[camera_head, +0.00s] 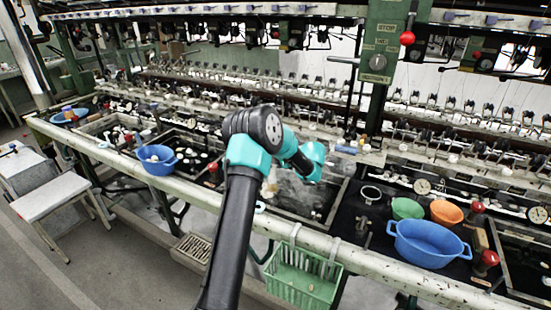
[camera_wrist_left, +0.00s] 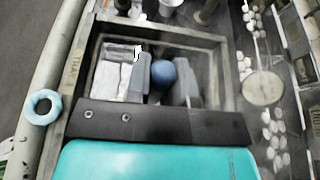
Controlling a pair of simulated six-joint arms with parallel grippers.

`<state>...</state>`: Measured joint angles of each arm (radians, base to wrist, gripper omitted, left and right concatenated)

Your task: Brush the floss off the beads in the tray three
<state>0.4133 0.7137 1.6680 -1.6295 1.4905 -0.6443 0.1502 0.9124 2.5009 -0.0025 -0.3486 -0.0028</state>
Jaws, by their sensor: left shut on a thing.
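My left arm crosses the middle of the head view, over a dark basin (camera_head: 335,203) in the bench. In the left wrist view my left gripper (camera_wrist_left: 162,82) has its grey fingers closed on a blue round-ended thing (camera_wrist_left: 162,70), perhaps a brush handle. It is held over the open rectangular basin (camera_wrist_left: 225,75). White pale pieces (camera_wrist_left: 108,80) show in the basin beside the fingers; I cannot tell whether they are floss. The thing's lower end is hidden. White oval beads (camera_wrist_left: 275,140) lie outside the basin at the right. Which tray is number three is unclear. My right gripper is not in view.
A pale blue ring (camera_wrist_left: 44,107) sits on the front rail (camera_head: 330,246). A large blue pot (camera_head: 427,243), a green bowl (camera_head: 407,208) and an orange bowl (camera_head: 446,212) stand at right. A blue bowl (camera_head: 157,160) is at left. A green basket (camera_head: 302,278) hangs below the rail.

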